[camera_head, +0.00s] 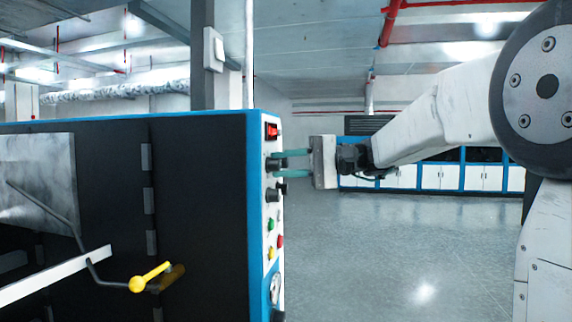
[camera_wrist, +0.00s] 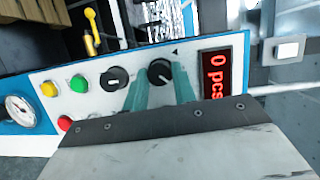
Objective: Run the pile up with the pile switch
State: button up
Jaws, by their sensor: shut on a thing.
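The control panel (camera_head: 262,215) on the dark machine's right side carries two black rotary knobs. My gripper (camera_head: 280,163) reaches in from the right with its green fingers around the upper knob (camera_wrist: 160,72), the one nearer the display, and is shut on it. The knob shows between the fingertips in the wrist view (camera_wrist: 159,84). The other black knob (camera_wrist: 115,77) is just beside the fingers and free; it shows below in the head view (camera_head: 272,195). No readable label tells which knob is the pile switch. A small dark triangle is printed near the gripped knob.
A red display (camera_wrist: 213,75) reads "0 pcs". Green (camera_wrist: 78,83), yellow (camera_wrist: 49,89) and red (camera_wrist: 65,123) buttons and a round gauge (camera_wrist: 18,110) sit along the panel. A yellow-handled lever (camera_head: 150,277) is on the machine's front. The floor to the right is clear.

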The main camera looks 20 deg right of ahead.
jog(key=shift+f+m, duration=0.1)
jog(key=shift+m, duration=0.2)
jog(key=o, duration=1)
jog(key=v, duration=0.7)
jog(key=shift+s+d, duration=0.1)
jog(key=shift+d, duration=0.3)
